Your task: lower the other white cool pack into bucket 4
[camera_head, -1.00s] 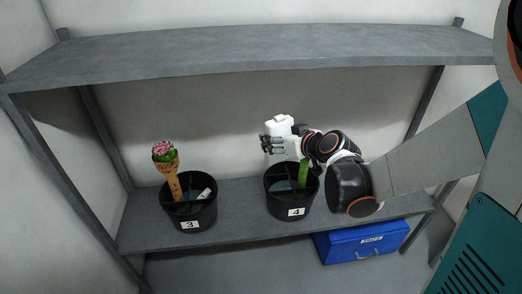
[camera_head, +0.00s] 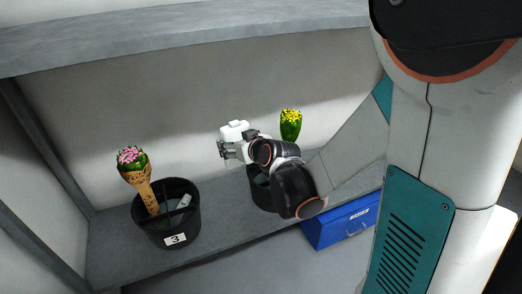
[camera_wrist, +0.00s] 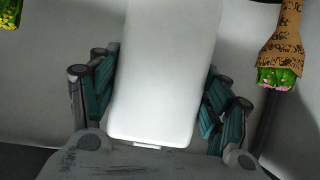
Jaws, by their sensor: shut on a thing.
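My gripper (camera_head: 229,150) is shut on a white cool pack (camera_head: 234,131) and holds it upright above the shelf, above and a little left of bucket 4 in the head view. The pack (camera_wrist: 165,70) fills the middle of the wrist view, between the two fingers. Bucket 4 (camera_head: 257,191) is black and mostly hidden behind my arm; its label is not visible now. A yellow tulip bunch (camera_head: 290,124) in green rises behind my arm; its lower end is hidden. In bucket 3 (camera_head: 150,228) a white object (camera_head: 184,201), apparently a cool pack, leans inside.
A pink tulip bunch (camera_head: 133,165) in brown printed wrap stands in bucket 3. The upper shelf (camera_head: 180,42) overhangs the buckets. A blue box (camera_head: 338,224) sits below the lower shelf (camera_head: 108,250). The shelf between the buckets is bare.

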